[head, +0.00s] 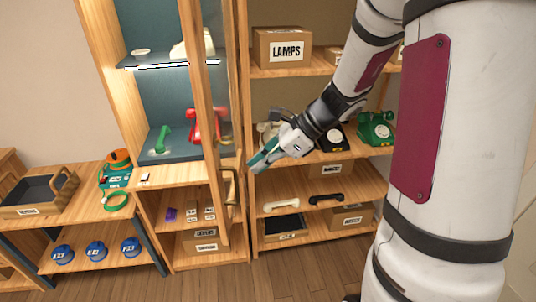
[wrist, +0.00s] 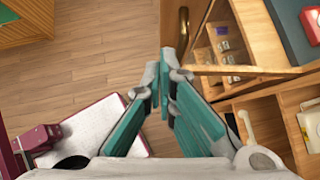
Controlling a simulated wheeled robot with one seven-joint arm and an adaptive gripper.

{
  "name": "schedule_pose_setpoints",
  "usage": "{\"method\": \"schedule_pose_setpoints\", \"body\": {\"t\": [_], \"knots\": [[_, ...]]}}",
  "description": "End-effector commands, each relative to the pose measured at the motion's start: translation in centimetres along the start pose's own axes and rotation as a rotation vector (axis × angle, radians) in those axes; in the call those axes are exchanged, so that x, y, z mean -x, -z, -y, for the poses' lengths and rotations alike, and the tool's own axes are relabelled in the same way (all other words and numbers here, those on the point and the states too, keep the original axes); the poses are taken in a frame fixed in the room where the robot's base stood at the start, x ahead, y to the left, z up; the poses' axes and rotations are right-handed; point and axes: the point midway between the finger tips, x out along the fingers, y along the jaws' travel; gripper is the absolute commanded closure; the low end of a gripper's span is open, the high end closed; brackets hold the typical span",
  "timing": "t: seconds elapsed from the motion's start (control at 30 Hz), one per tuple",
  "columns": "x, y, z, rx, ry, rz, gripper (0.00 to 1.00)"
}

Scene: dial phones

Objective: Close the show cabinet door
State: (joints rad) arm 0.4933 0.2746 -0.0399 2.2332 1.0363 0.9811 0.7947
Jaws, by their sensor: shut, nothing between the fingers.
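The show cabinet (head: 127,90) is a tall wooden case with lit, dark-backed shelves at centre left in the head view. Its wood-framed door (head: 204,90) stands out from the front, ajar. The door's curved bronze handle (head: 229,187) also shows in the wrist view (wrist: 181,45), just beyond the fingertips. My gripper (head: 257,163), with teal fingers, is just right of the handle in the head view. In the wrist view my gripper (wrist: 165,75) has its fingertips together with nothing between them. Whether it touches the door cannot be told.
An open shelf unit (head: 285,72) with boxes and phones stands right of the cabinet, behind my arm. A low bench (head: 75,208) with a tray (head: 38,209) and blue items stands at left. Wooden floor (head: 210,284) is clear in front.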

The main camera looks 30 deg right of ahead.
Motion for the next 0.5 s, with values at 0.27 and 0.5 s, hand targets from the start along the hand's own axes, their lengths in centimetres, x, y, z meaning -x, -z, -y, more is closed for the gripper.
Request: {"method": "schedule_pose_setpoints", "body": {"t": [0.27,0.5], "knots": [[-5.0,-0.7,-0.2,0.003,-0.003,0.000,1.00],[-6.8,-2.5,-0.2,0.003,-0.002,-0.001,1.00]]}}
